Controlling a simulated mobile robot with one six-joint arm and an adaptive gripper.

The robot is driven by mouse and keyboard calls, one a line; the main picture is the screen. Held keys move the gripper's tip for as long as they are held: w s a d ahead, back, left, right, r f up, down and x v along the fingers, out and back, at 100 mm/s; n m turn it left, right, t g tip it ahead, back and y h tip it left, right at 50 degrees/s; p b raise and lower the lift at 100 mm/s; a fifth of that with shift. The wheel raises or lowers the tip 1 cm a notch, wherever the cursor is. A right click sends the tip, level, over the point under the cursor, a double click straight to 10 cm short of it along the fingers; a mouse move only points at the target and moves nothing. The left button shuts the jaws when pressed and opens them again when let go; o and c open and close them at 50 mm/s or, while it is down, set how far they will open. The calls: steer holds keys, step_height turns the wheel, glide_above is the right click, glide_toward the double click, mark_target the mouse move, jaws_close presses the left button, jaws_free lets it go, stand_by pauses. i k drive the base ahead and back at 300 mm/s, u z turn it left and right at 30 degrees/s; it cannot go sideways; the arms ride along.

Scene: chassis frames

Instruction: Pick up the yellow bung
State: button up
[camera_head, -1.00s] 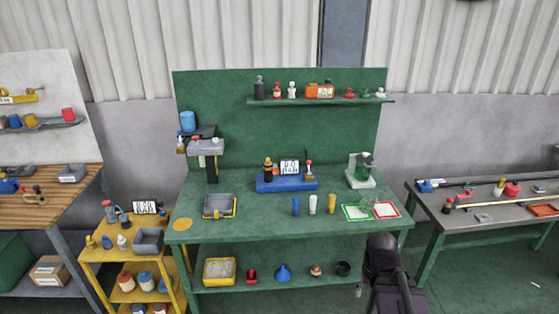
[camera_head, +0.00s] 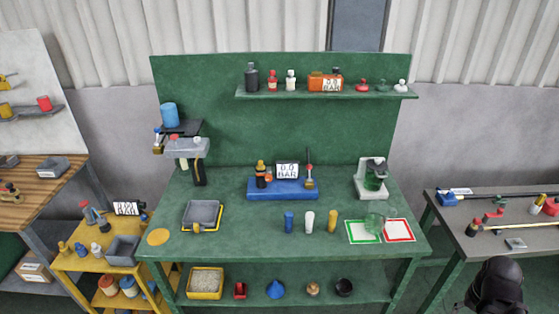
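The yellow bung (camera_head: 332,221) stands upright on the green workbench (camera_head: 225,242), right of the middle. A white bung (camera_head: 309,221) and a blue bung (camera_head: 288,221) stand in a row to its left, apart from it. A dark rounded part of my own arm shows at the lower right, in front of the bench and well away from the bung. The fingertips of my gripper cannot be made out.
A green-framed card (camera_head: 362,239) with a glass on it and a red-framed card (camera_head: 398,238) lie right of the bungs. A blue stand (camera_head: 283,194) is behind them. A grey tray (camera_head: 203,214) is at left. The bench front is clear.

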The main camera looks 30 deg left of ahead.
mark_target(260, 167)
steer(key=u, duration=0.05)
steer(key=i, duration=1.5)
steer(key=u, duration=1)
steer(key=i, duration=0.45)
steer(key=u, duration=0.25)
